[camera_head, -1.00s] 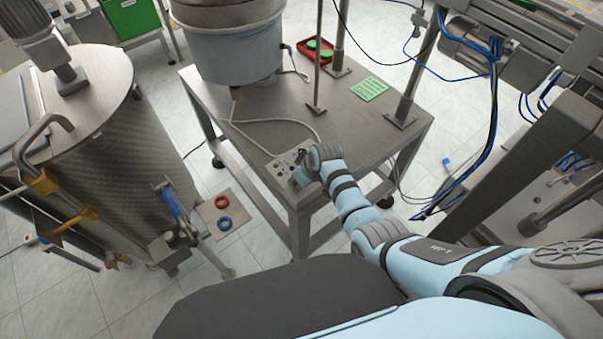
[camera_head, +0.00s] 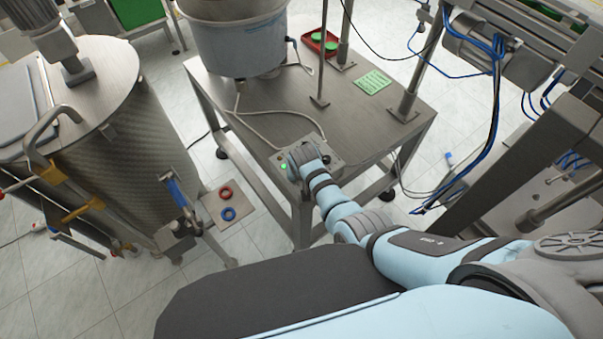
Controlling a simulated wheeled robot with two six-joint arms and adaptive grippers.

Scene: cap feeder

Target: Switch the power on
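A small grey control box (camera_head: 329,155) sits at the front edge of the steel table (camera_head: 255,112), with a cable running from it toward the feeder bowl. A green light (camera_head: 284,166) glows on its left part. My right arm reaches in from the lower right, and my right gripper (camera_head: 292,172) is over the front of the box, covering most of its face. Its fingers are hidden by the wrist, so I cannot tell whether they are open or touching a switch. My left gripper is out of view.
The feeder bowl (camera_head: 240,45) stands on the table's back left. A red tray (camera_head: 319,42) with green caps and a green card (camera_head: 373,81) lie behind the box. Metal posts rise nearby. A large steel tank (camera_head: 115,150) stands at left.

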